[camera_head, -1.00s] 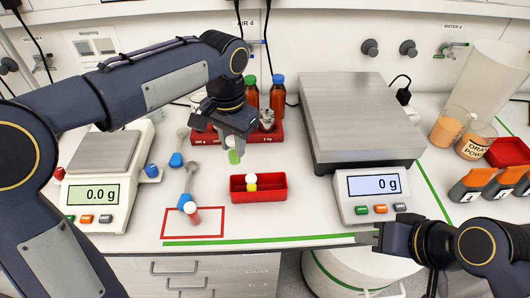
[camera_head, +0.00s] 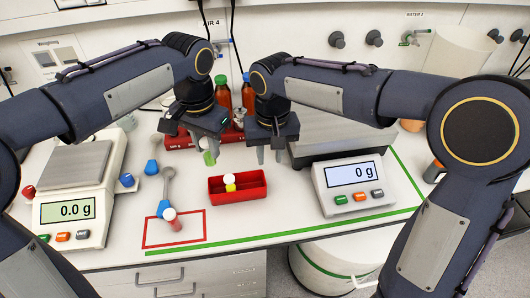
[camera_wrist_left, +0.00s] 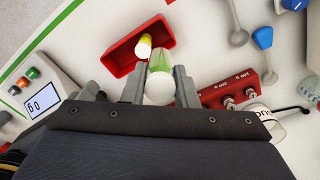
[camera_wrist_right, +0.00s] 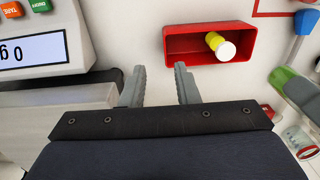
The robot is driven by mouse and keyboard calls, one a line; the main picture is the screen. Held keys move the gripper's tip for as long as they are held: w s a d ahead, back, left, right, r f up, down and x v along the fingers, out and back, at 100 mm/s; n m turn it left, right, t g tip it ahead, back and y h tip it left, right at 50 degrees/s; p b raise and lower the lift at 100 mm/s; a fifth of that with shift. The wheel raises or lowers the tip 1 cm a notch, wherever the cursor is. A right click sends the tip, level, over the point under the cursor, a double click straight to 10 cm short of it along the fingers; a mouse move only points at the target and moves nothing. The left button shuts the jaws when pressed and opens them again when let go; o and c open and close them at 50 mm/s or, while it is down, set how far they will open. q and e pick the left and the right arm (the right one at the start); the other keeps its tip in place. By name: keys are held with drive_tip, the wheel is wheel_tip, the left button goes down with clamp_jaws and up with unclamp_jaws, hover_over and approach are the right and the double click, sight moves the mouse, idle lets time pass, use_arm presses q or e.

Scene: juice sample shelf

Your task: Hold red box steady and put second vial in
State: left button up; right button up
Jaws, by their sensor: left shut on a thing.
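The open red box (camera_head: 250,196) lies on the bench, with one yellow vial (camera_head: 230,184) with a white cap inside it. My left gripper (camera_head: 207,146) is shut on a green vial (camera_head: 209,157), above the bench behind and left of the box. The left wrist view shows the green vial's white cap (camera_wrist_left: 159,89) between the fingers. My right gripper (camera_head: 271,156) is open and empty, behind and right of the box, not touching it. In the right wrist view the box (camera_wrist_right: 190,46) is just beyond its fingertips. A red vial (camera_head: 172,219) with a white cap is in the red-outlined square.
A balance (camera_head: 75,209) reading 0.0 g stands at the left. A large scale (camera_head: 352,187) reading 0 g stands close right of the box. Brown bottles (camera_head: 221,95) and a red weight block (camera_head: 181,143) stand behind. A spoon (camera_head: 169,188) lies left of the box.

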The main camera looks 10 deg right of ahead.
sight(265, 184)
drive_tip(key=shift+w+a+f, duration=0.25)
drive_tip(key=shift+a+f, duration=0.25)
wheel_tip(265, 184, down, 12)
drive_tip(key=shift+r, duration=0.2)
clamp_jaws()
